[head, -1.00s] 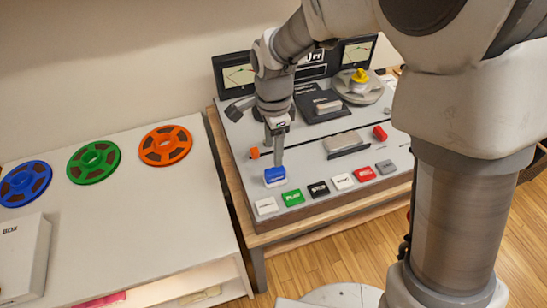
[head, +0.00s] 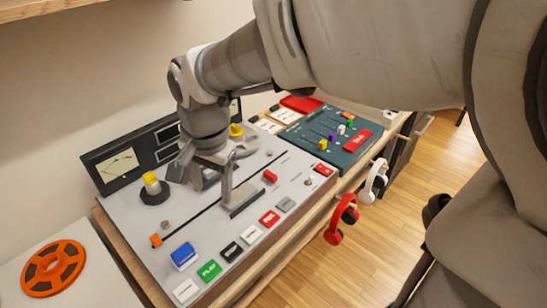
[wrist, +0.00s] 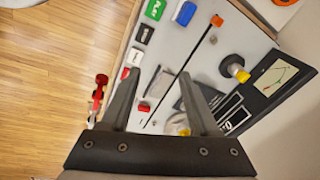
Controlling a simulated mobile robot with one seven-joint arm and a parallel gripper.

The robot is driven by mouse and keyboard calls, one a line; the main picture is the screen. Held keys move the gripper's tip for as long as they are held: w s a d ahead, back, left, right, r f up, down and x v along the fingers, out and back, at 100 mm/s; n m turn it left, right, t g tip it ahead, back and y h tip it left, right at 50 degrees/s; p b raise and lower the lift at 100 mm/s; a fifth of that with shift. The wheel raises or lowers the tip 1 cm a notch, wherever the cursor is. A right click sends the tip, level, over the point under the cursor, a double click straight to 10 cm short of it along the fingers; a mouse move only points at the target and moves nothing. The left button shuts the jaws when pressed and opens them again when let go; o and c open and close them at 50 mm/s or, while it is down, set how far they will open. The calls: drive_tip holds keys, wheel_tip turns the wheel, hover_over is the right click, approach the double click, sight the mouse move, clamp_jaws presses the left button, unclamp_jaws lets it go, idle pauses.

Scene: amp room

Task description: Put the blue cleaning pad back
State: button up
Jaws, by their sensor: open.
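The blue block (head: 184,256), which looks like the blue cleaning pad, rests on the grey tape-deck panel (head: 128,212) near its front left, beside the green PLAY button. It also shows at the top of the wrist view (wrist: 185,12), beyond my fingertips. My gripper (head: 207,177) is open over the middle of the panel, to the right of and behind the blue block and clear of it. In the wrist view my gripper (wrist: 160,74) has its fingers apart with nothing held between them.
Several buttons line the front edge, including a green one (head: 209,270). An orange piece (head: 156,240) and a yellow-topped knob (head: 151,184) stand on the left. A mixer (head: 320,140) and headphones (head: 341,217) are on the right. An orange reel (head: 53,267) lies at left.

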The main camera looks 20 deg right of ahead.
drive_tip(key=s+d+r+n+t, duration=0.3)
drive_tip(key=s+d+n, duration=0.4)
drive_tip(key=s+d, duration=0.4)
drive_tip(key=shift+s+d+r+n+t+h, duration=0.2)
drive_tip(key=shift+d+r+n+t+h, duration=0.15)
drive_tip(key=shift+d+r, duration=0.55)
drive_tip(key=shift+d, duration=0.1)
wheel_tip(320, 180, up, 6)
drive_tip(key=p, duration=0.6)
drive_tip(key=shift+r, duration=0.1)
